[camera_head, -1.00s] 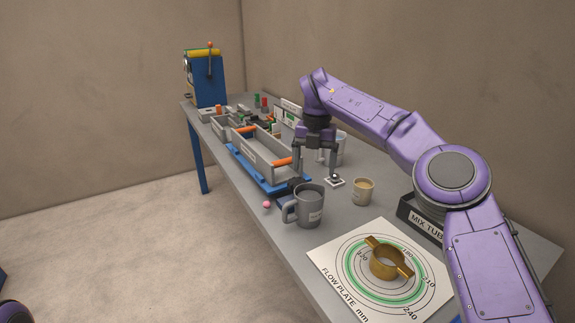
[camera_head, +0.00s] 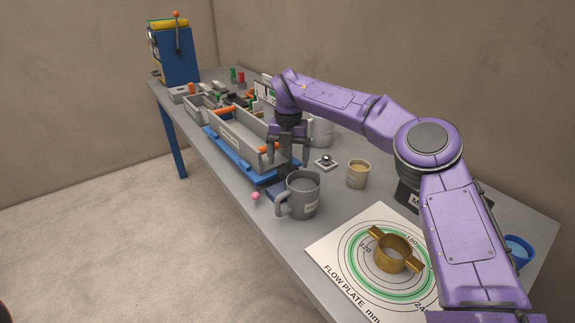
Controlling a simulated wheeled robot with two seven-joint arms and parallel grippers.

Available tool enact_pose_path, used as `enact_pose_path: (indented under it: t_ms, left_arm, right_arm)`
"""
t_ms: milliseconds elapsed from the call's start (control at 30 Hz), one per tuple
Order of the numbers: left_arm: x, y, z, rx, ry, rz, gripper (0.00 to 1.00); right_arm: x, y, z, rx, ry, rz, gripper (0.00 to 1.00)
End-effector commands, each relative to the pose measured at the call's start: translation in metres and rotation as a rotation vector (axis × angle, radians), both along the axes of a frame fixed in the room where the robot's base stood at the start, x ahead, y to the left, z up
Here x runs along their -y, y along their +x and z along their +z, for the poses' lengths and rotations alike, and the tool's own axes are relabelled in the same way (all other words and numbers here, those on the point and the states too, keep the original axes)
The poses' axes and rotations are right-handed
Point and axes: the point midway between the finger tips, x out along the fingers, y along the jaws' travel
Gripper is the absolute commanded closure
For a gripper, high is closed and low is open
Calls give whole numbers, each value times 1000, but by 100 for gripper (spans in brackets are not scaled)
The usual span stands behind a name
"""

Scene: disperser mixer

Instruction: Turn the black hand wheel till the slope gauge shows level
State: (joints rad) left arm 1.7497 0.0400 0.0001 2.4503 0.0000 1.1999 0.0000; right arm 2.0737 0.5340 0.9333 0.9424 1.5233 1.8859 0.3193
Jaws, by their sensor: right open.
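My right gripper (camera_head: 290,158) points down with its fingers apart, over the near end of the blue-based tray rig. The black hand wheel (camera_head: 285,170) appears as a small dark shape at that end, low by the fingertips and behind the grey mug. It is largely hidden, and I cannot tell whether the fingers touch it. A small white square plate with a round dark-rimmed piece (camera_head: 326,162), which looks like the slope gauge, lies right of the gripper. Its reading is too small to make out. My left gripper is out of view.
A grey mug (camera_head: 303,196) stands close in front of the gripper, with a pink ball (camera_head: 255,196) to its left. A beige cup (camera_head: 358,174) stands to the right. A brass ring (camera_head: 393,252) sits on the flow plate (camera_head: 335,245). The long grey tray (camera_head: 235,140) extends behind.

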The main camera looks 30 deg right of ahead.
Motion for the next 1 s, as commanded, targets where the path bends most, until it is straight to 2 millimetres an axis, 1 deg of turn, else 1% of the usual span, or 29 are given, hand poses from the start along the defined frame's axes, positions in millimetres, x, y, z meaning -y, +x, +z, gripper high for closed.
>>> enact_pose_path:
  t_ms: [33,100,200,467,567,600,633,667,1000]
  left_arm:
    - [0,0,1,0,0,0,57]
    - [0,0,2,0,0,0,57]
    - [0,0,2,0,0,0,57]
    - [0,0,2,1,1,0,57]
    - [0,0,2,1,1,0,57]
    - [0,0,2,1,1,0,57]
    - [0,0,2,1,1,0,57]
    - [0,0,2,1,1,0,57]
    - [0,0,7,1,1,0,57]
  right_arm:
    - [0,0,-8,-2,1,1,12]
    - [0,0,-17,-1,1,1,12]
    - [0,0,-25,1,1,1,12]
    - [0,0,-28,1,-1,0,12]
    - [0,0,-28,1,-1,0,41]
    - [0,0,-28,1,-1,0,54]
    - [0,0,-28,1,-1,0,64]
    - [0,0,-28,1,-1,0,68]
    - [0,0,-26,1,-1,40,68]
